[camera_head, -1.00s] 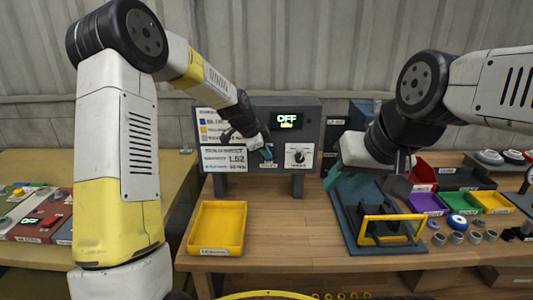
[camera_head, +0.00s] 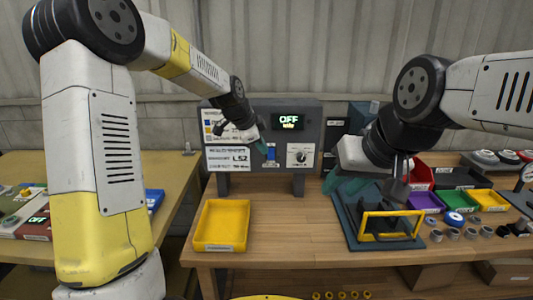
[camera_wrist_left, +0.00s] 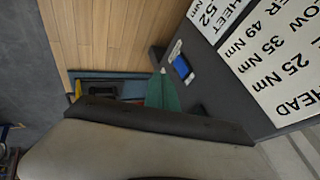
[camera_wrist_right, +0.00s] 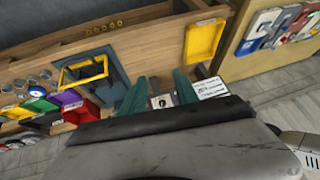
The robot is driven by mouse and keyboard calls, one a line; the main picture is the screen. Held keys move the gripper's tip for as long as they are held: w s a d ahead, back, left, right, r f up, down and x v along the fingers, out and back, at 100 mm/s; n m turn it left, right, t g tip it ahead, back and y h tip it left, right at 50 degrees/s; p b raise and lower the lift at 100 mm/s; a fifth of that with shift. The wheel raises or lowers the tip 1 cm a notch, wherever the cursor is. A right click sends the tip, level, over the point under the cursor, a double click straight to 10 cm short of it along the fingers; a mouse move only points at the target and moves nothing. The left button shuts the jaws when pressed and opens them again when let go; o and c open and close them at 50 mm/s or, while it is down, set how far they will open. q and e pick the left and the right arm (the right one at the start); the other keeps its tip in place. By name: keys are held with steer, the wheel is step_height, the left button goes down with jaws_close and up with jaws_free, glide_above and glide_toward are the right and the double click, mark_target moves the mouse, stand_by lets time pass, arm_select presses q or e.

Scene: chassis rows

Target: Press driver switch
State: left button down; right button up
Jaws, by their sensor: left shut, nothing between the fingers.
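The grey control panel (camera_head: 312,122) stands at the back of the bench. Its display (camera_head: 288,119) reads OFF in green, with a small yellow line below. The blue driver switch (camera_head: 271,153) is on its lower face, left of a round dial (camera_head: 299,155). My left gripper (camera_head: 262,147) is shut and empty, just left of the switch. In the left wrist view, its teal fingers (camera_wrist_left: 163,92) are close to the blue switch (camera_wrist_left: 182,67), with a small gap in the picture. My right gripper (camera_wrist_right: 160,85) is open and empty, above the blue-grey fixture.
A yellow tray (camera_head: 222,224) sits at the front left of the bench. A blue-grey fixture with a yellow frame (camera_head: 392,225) stands right of centre. Coloured bins (camera_head: 427,203) and grey round parts are further right. The bench between tray and fixture is clear.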

arm_select(q)
steer(key=v, duration=0.4)
steer(key=shift+s+r, duration=0.1)
steer(key=shift+r, duration=0.05)
arm_select(e)
steer(key=shift+c, duration=0.5)
